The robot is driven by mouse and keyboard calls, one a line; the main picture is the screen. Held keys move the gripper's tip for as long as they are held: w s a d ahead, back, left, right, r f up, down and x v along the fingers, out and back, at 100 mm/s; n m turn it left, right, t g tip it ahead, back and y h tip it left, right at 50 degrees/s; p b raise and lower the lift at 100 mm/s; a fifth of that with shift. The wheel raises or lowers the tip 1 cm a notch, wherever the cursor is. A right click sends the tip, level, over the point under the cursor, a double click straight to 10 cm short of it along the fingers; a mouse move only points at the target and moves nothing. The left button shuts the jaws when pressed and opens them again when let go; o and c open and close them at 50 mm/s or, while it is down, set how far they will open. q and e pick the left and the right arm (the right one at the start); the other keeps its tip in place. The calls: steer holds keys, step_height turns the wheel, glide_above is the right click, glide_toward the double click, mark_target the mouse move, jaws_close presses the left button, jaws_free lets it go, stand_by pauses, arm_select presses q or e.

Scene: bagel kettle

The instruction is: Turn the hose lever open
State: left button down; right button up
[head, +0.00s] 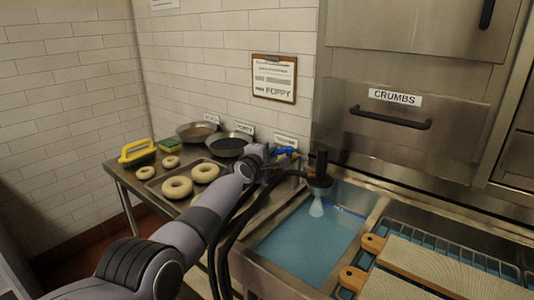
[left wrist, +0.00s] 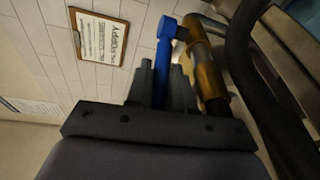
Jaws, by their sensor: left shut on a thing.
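The blue hose lever (head: 288,151) shows at the end of my left arm in the head view. In the left wrist view the lever (left wrist: 162,75) runs up between the two dark fingers to a brass-coloured valve body (left wrist: 208,75). My left gripper (left wrist: 162,90) is shut on the lever; its fingertips are largely hidden by my wrist in the head view. A black hose (left wrist: 240,50) passes right of the valve. A dark nozzle (head: 320,181) hangs over the sink, with a pale cone (head: 316,207) below it. My right gripper is not in view.
The sink (head: 310,245) holds blue water. Wooden-handled boards (head: 400,272) lie on its right side. Several bagels (head: 177,187) are on a tray at the left, with two bowls (head: 231,144) behind. A drawer marked CRUMBS (head: 395,97) is at the back. A clipboard (head: 274,78) hangs on the wall.

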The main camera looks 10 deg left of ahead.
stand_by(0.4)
arm_select(q)
steer(key=c, duration=1.1)
jaws_free()
steer(key=shift+f, duration=0.1)
